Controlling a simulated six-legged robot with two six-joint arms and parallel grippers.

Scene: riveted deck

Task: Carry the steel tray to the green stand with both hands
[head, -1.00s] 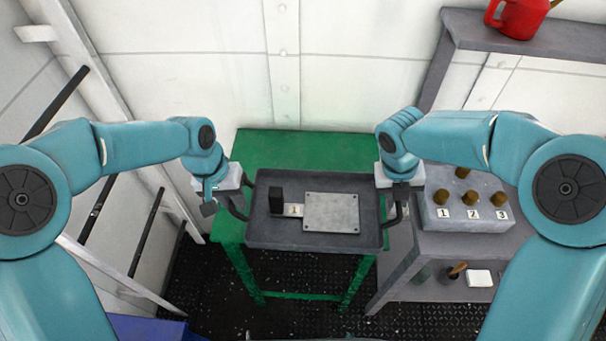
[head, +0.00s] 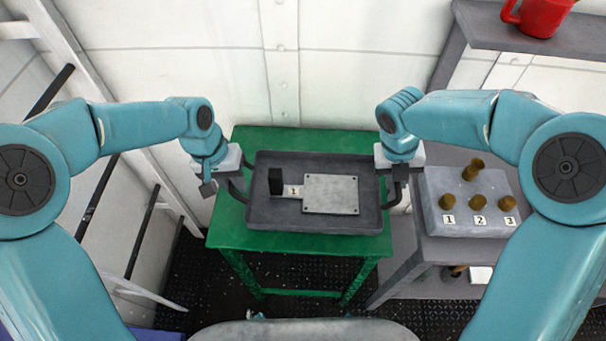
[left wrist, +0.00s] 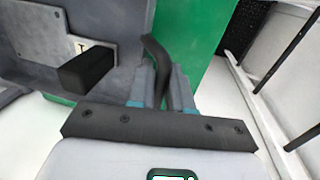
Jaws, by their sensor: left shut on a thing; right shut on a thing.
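The grey steel tray (head: 275,218) is level between my two grippers, over the green stand's top (head: 230,232). Whether it touches the stand or hovers just above it, I cannot tell. My left gripper (head: 228,187) is shut on the tray's left handle, a dark bar that also shows between the fingers in the left wrist view (left wrist: 158,65). My right gripper (head: 396,180) is shut on the right handle. In the tray lie a black block (head: 275,181), a label marked 1 (head: 292,191) and a light grey plate (head: 331,193).
At right, a grey table (head: 435,250) holds a block with brown knobs (head: 470,210) labelled 1, 2, 3, close to my right gripper. A red can (head: 540,15) stands on a high shelf (head: 500,38). A ladder-like frame (head: 100,130) stands at left.

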